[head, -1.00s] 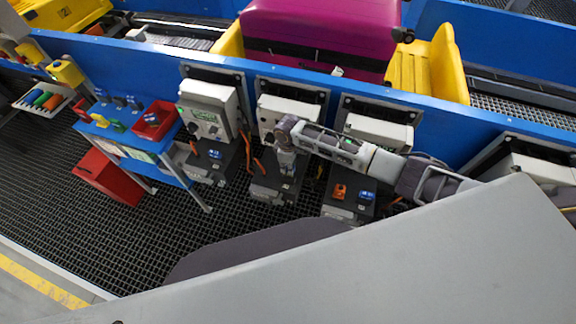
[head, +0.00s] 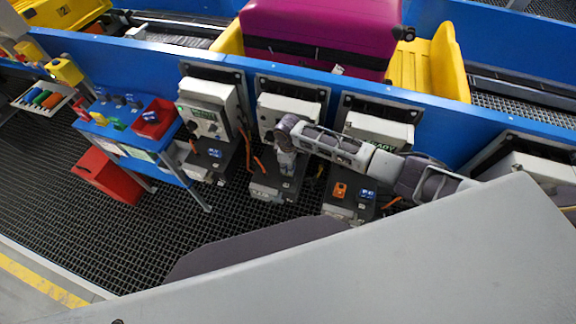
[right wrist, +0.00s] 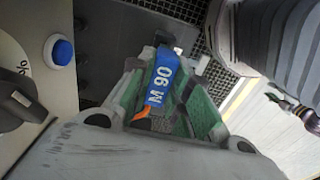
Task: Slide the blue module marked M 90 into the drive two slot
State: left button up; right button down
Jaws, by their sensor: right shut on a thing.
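The blue module marked M 90 (right wrist: 160,80) is between the green-padded fingers of my right gripper (right wrist: 165,62) in the right wrist view. The gripper is shut on it, and an orange part shows at its lower end. In the head view my right gripper (head: 287,170) points down at the middle dark drive box (head: 270,192). The arm and gripper hide the module and any slot there. Whether the module touches the box cannot be told. Slot labels are too small to read. My left gripper is not in view.
Dark drive boxes stand left (head: 212,165) and right (head: 345,207), the right one with orange and blue modules. A blue table (head: 150,155) holds small coloured parts and a red bin (head: 155,120). A blue conveyor wall (head: 130,75) runs behind. A blue button (right wrist: 62,51) shows in the wrist view.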

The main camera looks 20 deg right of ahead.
jog(key=shift+f+b, duration=1.05)
jog(key=shift+f, duration=1)
dwell(0.6)
jog(key=c, duration=1.3)
grip_release()
jog(key=shift+o, duration=0.2)
jog(key=shift+r, duration=0.1)
jog(key=shift+r, duration=5.9)
jog(key=shift+s, duration=0.1)
